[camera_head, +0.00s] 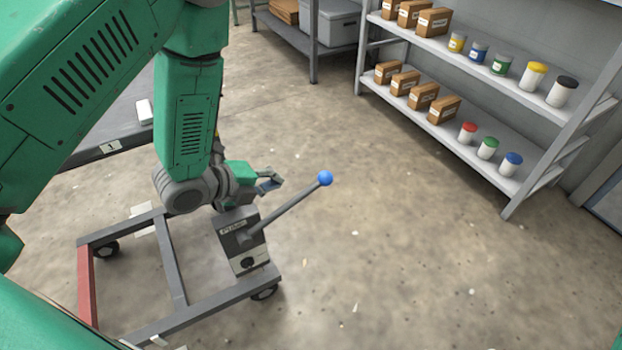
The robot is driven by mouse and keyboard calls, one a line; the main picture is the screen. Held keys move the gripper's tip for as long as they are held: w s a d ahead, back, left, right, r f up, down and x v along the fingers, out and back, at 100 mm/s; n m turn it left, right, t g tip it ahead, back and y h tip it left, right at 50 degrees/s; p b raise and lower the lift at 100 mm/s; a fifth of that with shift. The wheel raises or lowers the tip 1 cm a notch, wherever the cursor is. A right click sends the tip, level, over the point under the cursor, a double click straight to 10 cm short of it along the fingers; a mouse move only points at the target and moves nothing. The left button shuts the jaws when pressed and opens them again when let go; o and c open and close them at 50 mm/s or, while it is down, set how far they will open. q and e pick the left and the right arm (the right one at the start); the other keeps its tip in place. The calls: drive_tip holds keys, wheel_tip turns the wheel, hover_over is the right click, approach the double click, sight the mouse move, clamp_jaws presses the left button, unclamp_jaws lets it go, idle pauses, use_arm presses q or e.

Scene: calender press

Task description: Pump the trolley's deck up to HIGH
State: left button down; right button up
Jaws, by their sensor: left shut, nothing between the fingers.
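The trolley's grey frame (173,262) stands on the floor at the lower left, with a red bar at its left end. The pump box (243,240), marked PUMP, sits at its right side with a dark knob on its face. The pump lever (290,212) slants up to the right from the box and ends in a blue ball (325,178). My left gripper (274,182) is shut and empty, just left of the blue ball and above the pump box, apart from the ball. The trolley's deck is not clearly seen; my left arm covers much of that area. My right gripper is not in view.
A shelf rack (480,85) with brown boxes and coloured-lid jars stands at the upper right. A dark bench (320,35) with a grey bin is at the top. A dark surface with a label "1" (110,147) lies at left. Floor right of the lever is clear.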

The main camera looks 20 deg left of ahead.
sight(319, 179)
use_arm(q)
drive_tip(key=b+x, duration=0.4)
drive_tip(key=x, duration=0.8)
drive_tip(key=shift+w+d+f+b, duration=0.1)
drive_tip(key=shift+w+f+b, duration=0.15)
drive_tip(key=shift+f+b, duration=0.1)
drive_tip(key=shift+w+d+f, duration=0.25)
drive_tip(key=shift+w, duration=0.25)
